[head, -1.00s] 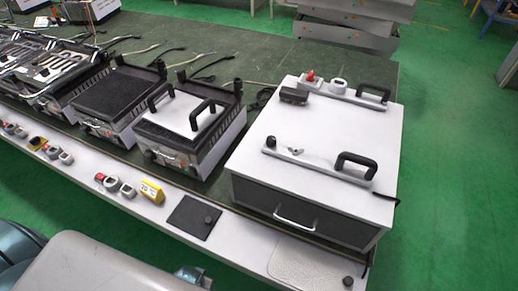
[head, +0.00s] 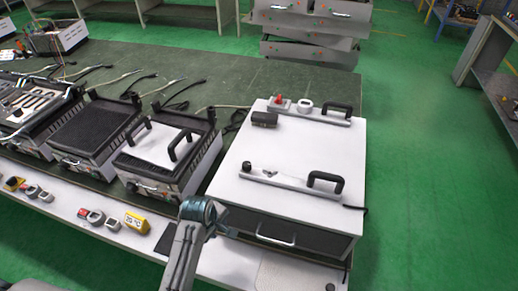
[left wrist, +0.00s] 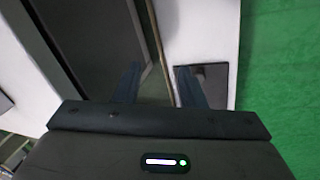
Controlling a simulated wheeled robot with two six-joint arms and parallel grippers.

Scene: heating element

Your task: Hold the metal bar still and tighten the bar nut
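A flat metal bar (head: 285,182) lies near the front of a large white-topped box (head: 240,155). It carries a black handle at its right end, a black knob (head: 246,167) at its left end and a small metal piece (head: 270,174) that may be the nut. A second bar (head: 325,117) with a handle lies along the back of the lid. My left arm rises in front of the box; its gripper is small and unclear in the head view. In the left wrist view, the left gripper (left wrist: 157,88) is open with nothing between its fingers. My right gripper is not in view.
Grill-like units (head: 165,150) stand left of the box. A white front ledge (head: 65,208) bears small gauges and a yellow display (head: 137,222). A dark block (head: 264,118) sits on the lid. Green floor (head: 420,200) is open to the right.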

